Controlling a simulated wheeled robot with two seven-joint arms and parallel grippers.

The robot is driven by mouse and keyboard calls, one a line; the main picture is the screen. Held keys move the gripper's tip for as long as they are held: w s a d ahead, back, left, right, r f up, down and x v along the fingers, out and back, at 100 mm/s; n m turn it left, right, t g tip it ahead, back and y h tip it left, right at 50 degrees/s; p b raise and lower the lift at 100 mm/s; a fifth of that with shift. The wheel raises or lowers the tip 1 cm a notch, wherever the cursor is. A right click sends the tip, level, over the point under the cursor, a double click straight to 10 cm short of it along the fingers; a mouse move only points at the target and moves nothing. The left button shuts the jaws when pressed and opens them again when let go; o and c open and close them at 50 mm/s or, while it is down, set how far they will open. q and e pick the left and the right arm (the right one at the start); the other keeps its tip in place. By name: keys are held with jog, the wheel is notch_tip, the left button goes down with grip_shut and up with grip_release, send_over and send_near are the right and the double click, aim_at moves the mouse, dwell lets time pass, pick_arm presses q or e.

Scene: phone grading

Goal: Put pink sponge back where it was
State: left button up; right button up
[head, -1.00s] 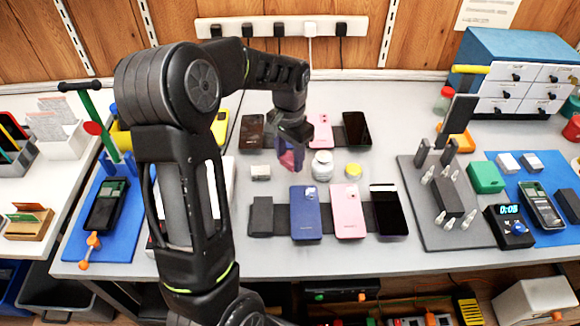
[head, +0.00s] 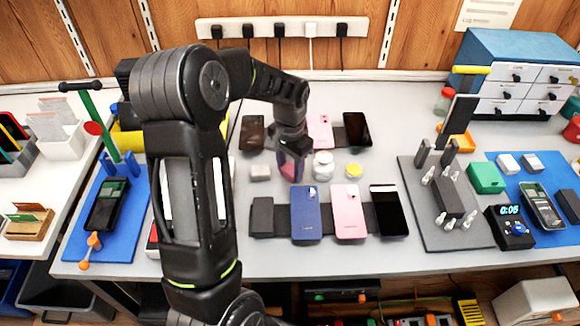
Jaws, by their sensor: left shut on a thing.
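My left gripper (head: 291,158) hangs over the middle of the grey table, left of a white round jar (head: 323,164). It is shut on a pink sponge (head: 287,169), which shows only in part between the dark fingers. I cannot tell whether the sponge touches the table. A small pale block (head: 260,172) lies just left of the gripper. My right gripper is not in view.
A yellow-lidded jar (head: 354,170) stands right of the white jar. A blue phone (head: 306,213), a pink phone (head: 349,212) and a dark phone (head: 388,211) lie in front on a dark strip. More phones lie behind. A grey tool mat (head: 465,235) is at right.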

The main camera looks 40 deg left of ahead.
aim_at(290, 170)
pick_arm(q)
jog(key=o, duration=1.3)
notch_tip(290, 170, up, 12)
jog(key=shift+r, duration=0.15)
